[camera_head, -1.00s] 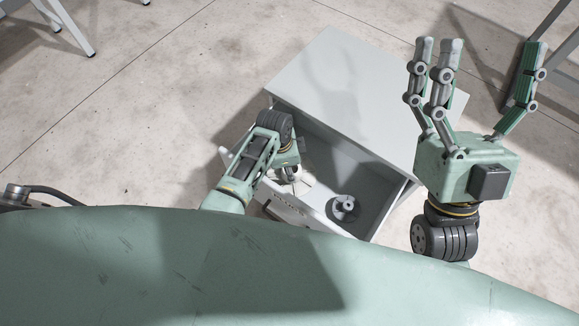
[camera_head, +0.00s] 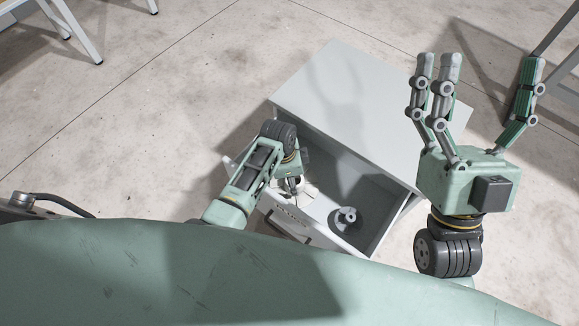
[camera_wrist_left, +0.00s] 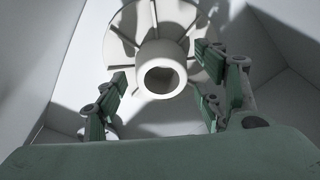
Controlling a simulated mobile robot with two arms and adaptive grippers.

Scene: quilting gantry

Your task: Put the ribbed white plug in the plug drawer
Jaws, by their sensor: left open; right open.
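The ribbed white plug (camera_wrist_left: 190,50) fills the upper middle of the left wrist view, its hollow tube facing the camera and its ribbed disc behind. Pale walls surround it. In the head view only a pale part of it (camera_head: 309,190) shows under my left gripper, inside the pulled-out drawer (camera_head: 350,246). My left gripper (camera_head: 291,188) points down into the drawer's left part. Its fingers (camera_wrist_left: 162,75) are open and spread around the tube, with visible gaps. My right gripper (camera_head: 480,75) is open and empty, fingers up, right of the cabinet.
A grey plug-like part (camera_head: 347,216) stands in the drawer, right of my left gripper. The light grey cabinet (camera_head: 365,105) stands behind the drawer on a concrete floor (camera_head: 130,130). Table legs (camera_head: 75,35) show at upper left. Floor left of the cabinet is clear.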

